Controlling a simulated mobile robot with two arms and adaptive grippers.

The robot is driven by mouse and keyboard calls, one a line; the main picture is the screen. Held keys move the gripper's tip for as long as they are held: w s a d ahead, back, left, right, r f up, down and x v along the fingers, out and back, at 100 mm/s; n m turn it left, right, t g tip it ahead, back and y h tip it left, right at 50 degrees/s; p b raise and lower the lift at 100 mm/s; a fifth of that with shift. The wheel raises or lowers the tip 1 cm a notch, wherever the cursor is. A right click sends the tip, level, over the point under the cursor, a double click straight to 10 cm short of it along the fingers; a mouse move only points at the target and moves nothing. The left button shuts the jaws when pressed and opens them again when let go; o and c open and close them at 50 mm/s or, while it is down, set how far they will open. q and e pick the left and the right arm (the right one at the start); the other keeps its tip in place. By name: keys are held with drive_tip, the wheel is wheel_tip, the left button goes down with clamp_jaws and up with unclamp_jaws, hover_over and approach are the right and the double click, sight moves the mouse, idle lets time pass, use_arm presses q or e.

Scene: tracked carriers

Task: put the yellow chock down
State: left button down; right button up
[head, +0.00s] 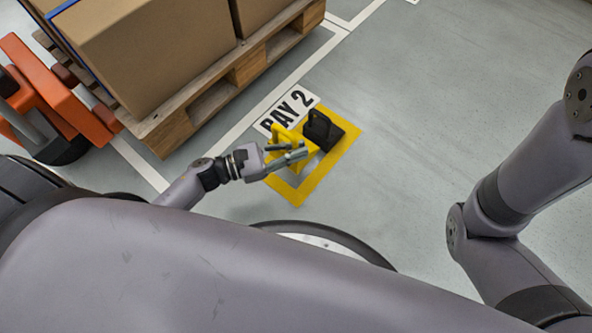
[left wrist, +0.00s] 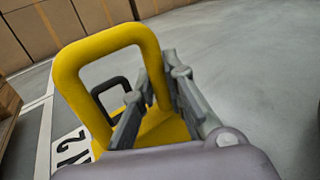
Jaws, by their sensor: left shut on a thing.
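The yellow chock (head: 283,136) has a tall loop handle. My left gripper (head: 300,150) is shut on it, and in the left wrist view the fingers (left wrist: 155,100) close on one side of the loop of the yellow chock (left wrist: 95,47). In the head view the chock shows over the yellow floor square (head: 322,176), left of a black chock (head: 320,131). I cannot tell whether its base touches the floor. The gripper hides part of its lower body. My right gripper is out of view.
A white BAY 2 sign (head: 270,123) lies on the floor beside the square. A wooden pallet (head: 165,135) with cardboard boxes (head: 150,55) stands at upper left, with an orange truck (head: 45,85) at its end. The floor to the right of the square is clear.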

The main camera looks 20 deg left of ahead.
sight(295, 167)
use_arm(q)
wheel_tip(295, 167, down, 5)
drive_tip(key=shift+f+b, duration=0.1)
drive_tip(key=shift+b, duration=1.1)
drive_tip(key=shift+f+b, duration=1.4)
drive_tip(key=shift+f, duration=0.7)
drive_tip(key=shift+f, duration=0.15)
drive_tip(key=c, duration=1.6)
unclamp_jaws()
drive_tip(key=shift+c, duration=0.2)
